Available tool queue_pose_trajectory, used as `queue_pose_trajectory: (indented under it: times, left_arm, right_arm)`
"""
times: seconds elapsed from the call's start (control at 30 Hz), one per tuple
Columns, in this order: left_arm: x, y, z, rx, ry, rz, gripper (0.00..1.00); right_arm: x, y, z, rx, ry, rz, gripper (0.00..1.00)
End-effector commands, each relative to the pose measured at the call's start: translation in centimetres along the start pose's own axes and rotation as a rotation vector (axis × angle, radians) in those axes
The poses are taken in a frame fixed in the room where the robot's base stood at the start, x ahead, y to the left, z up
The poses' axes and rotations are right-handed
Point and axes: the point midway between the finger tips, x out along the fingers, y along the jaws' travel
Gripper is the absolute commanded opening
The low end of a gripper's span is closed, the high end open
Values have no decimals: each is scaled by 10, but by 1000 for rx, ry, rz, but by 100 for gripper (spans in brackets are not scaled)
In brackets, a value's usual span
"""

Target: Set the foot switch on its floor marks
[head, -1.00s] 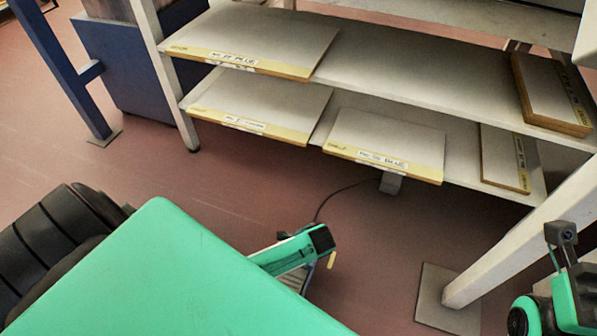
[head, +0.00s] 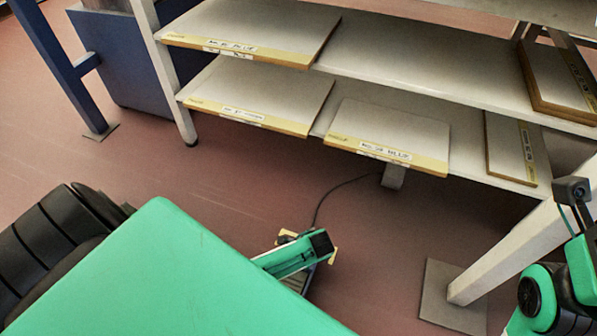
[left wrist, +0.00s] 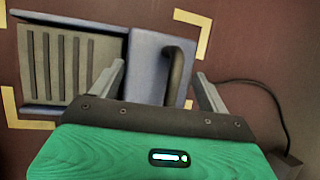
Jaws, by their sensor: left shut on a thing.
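The foot switch (left wrist: 146,60) has a blue-grey housing, a ribbed pedal (left wrist: 68,62) on the left and a dark curved handle (left wrist: 178,75). My left gripper (left wrist: 161,72) is shut on it, a finger on each side of the housing. Yellow corner marks (left wrist: 203,36) lie on the floor around it; another corner mark (left wrist: 12,108) is close to its lower left corner. I cannot tell whether the switch touches the floor. In the head view my left gripper (head: 318,243) hides most of the switch; yellow marks (head: 334,257) show beside it. My right arm is at the right edge; its fingers are out of view.
A shelf rack (head: 420,60) with labelled boards stands ahead, above the far floor. Its leg has a grey foot plate (head: 452,298) to the right. A dark cable (head: 322,205) runs from the switch to a box (head: 393,177) under the rack. Open floor is at left.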

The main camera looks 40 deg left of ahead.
Motion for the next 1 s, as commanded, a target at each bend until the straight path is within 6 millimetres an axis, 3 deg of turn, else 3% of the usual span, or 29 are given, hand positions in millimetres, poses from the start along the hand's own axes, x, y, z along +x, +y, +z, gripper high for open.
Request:
queue_pose_trajectory:
  times: [0.23, 0.27, 0.33, 0.67, 0.8, 1.0]
  left_arm:
    - [0, -1, 0, -1, 1, -2, 7]
    - [1, 0, -1, 0, 0, 0, 84]
    - [1, 0, 0, 0, 0, 0, 98]
    - [-2, 0, 0, 0, 1, 0, 100]
    - [-17, -1, 1, 0, 2, -1, 100]
    - [-51, -2, 2, -1, 2, -1, 100]
  right_arm:
    - [0, 0, 0, 0, -1, 1, 36]
    - [0, 0, 0, 0, -1, 1, 36]
    - [0, 0, 0, -1, -1, 1, 36]
    - [2, 0, 0, -1, 1, 0, 36]
    - [7, 4, -1, -9, 4, 5, 36]
    - [-5, 17, 0, -46, -55, 29, 36]
